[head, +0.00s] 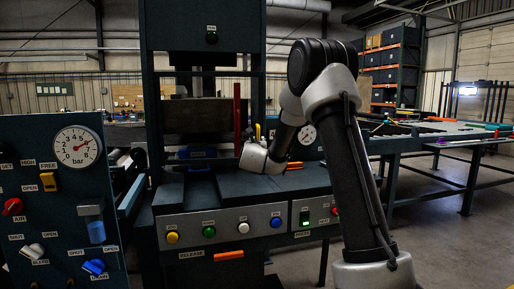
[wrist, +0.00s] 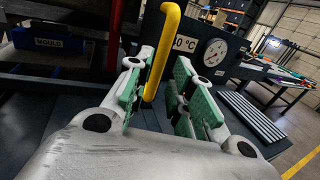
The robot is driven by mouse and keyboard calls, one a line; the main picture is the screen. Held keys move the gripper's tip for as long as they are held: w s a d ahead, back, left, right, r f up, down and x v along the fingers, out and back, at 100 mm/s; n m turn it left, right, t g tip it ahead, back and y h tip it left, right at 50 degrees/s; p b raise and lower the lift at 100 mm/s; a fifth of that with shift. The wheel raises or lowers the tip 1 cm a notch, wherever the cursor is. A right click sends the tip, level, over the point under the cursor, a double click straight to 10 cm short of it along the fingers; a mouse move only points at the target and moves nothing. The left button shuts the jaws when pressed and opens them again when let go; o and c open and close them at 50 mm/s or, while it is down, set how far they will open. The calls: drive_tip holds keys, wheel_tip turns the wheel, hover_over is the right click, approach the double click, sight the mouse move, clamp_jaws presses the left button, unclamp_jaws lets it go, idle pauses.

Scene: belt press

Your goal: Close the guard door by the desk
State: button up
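A yellow upright handle with a bent top (wrist: 165,45) shows in the wrist view, and as a small yellow piece in the head view (head: 257,132). It stands at the press front. I cannot tell which panel it belongs to, and the guard door itself is not clearly seen. My gripper (wrist: 163,65) is open, its green-padded fingers pointing toward the handle. The handle shows in the gap between the fingers; I see no grip on it. In the head view my gripper (head: 256,157) is low before the press, its fingers mostly hidden.
A red upright bar (head: 237,118) stands just left of the handle. A blue block labelled MOULD (wrist: 47,38) lies at left. Below is the button panel (head: 222,228). A gauge panel (head: 60,190) stands at left, a long table (head: 440,150) at right.

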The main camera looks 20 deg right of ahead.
drive_tip(key=v, duration=0.6)
drive_tip(key=shift+s, duration=0.2)
drive_tip(key=shift+a, duration=0.1)
